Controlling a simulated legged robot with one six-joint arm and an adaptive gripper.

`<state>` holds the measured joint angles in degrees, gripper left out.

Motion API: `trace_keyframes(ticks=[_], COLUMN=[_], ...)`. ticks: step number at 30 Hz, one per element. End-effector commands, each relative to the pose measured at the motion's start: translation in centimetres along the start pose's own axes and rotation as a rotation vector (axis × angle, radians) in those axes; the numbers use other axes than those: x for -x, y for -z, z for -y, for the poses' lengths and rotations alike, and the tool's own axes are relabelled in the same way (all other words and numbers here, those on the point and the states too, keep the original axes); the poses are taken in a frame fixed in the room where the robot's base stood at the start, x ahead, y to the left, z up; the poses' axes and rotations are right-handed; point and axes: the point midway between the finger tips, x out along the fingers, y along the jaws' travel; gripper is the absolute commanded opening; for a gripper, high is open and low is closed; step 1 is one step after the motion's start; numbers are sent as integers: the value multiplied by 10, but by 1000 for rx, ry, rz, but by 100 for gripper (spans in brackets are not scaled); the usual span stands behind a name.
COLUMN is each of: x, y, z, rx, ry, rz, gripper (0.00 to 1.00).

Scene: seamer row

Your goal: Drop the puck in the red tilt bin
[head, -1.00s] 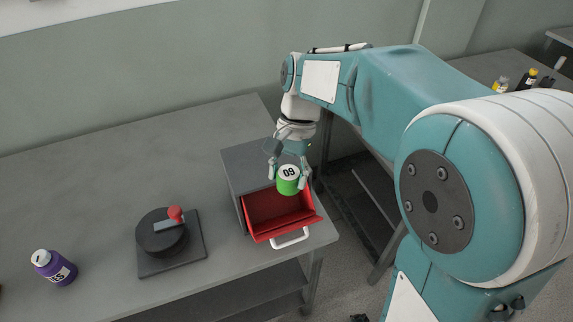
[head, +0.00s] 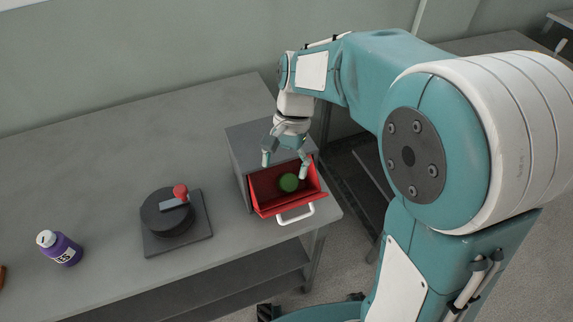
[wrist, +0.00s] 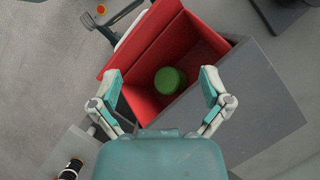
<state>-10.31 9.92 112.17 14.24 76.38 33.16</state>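The green puck (head: 289,182) is inside the red tilt bin (head: 262,200), which is tipped open from its grey housing. In the wrist view the puck (wrist: 170,80) lies within the red walls of the bin (wrist: 130,82), between and beyond my fingertips. My gripper (head: 285,168) is open and empty above the bin, its fingers spread wide. The wrist view also shows the gripper (wrist: 160,88) with both fingers apart and clear of the puck.
The grey housing (head: 262,140) stands at the table's right end, with a white handle (head: 296,214) on the bin front. A black round device with a red knob (head: 180,191) and a purple bottle (head: 60,248) stand to the left. The table between is clear.

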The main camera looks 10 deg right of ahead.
Motion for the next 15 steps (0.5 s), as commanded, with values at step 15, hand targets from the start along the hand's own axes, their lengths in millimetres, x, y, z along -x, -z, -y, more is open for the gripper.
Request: trace_keyframes(ticks=[15], x=[28], y=[1], z=[1], rx=[0], ry=[3], rz=[-2], gripper=[100])
